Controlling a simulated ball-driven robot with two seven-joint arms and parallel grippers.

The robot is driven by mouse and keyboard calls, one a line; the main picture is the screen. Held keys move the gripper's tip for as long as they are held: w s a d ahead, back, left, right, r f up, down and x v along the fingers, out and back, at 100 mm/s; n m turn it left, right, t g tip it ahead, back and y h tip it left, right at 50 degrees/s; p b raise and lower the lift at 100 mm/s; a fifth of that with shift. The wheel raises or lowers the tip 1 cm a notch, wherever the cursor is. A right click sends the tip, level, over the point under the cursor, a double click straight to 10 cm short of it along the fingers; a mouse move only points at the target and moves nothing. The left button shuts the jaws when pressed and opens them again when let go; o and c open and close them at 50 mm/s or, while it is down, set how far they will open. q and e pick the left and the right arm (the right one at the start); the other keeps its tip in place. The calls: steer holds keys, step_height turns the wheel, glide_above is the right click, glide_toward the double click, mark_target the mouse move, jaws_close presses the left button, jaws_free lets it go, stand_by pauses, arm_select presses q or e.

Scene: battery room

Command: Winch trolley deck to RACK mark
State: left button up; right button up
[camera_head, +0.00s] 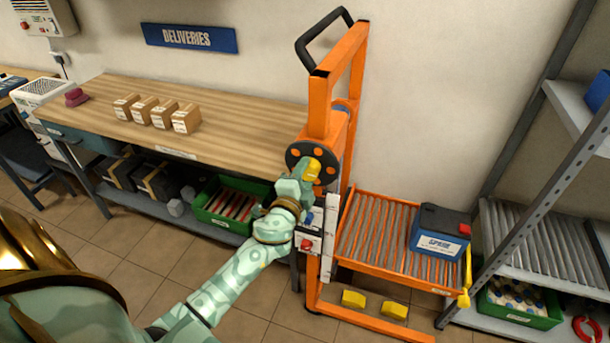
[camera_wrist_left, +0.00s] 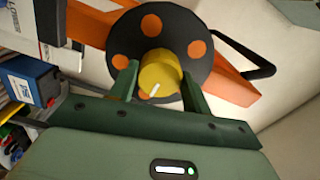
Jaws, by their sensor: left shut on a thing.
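The orange winch trolley (camera_head: 319,100) stands against the wall. Its dark winch wheel (camera_head: 293,152) with orange spots faces me and also shows in the left wrist view (camera_wrist_left: 125,33). My left gripper (camera_head: 309,175) is shut on the yellow winch knob (camera_wrist_left: 160,72), which sits between its fingers. The orange roller deck (camera_head: 372,225) is low on the trolley's right side and carries a blue-and-black battery (camera_head: 440,228) marked SPARE. A white strip (camera_head: 331,235) runs down the mast; I cannot read a RACK mark on it. My right gripper is out of view.
A wooden bench (camera_head: 240,122) with several small boxes stands left of the trolley, a green crate (camera_head: 232,222) below it. A grey rack (camera_head: 520,255) with roller shelves stands close right of the deck. Yellow blocks (camera_head: 354,299) lie at the trolley's foot.

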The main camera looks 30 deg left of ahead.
arm_select(q)
steer(key=m, duration=0.6)
steer(key=shift+m+p, duration=0.3)
steer(key=shift+p, duration=0.1)
steer(key=m+p, duration=0.1)
steer(key=m, duration=0.5)
steer(key=shift+p, duration=0.3)
steer(key=m+p, duration=0.1)
steer(key=m, duration=0.3)
steer(key=shift+d+m+p, duration=0.1)
steer(key=shift+m+p, duration=0.2)
steer(key=shift+m, duration=0.1)
steer(key=shift+f+m+p, duration=0.1)
steer(key=shift+m+p, duration=0.65)
steer(key=shift+m, duration=1.25)
steer(key=o, duration=0.8)
steer(key=shift+o, duration=0.9)
steer(key=shift+s, duration=0.1)
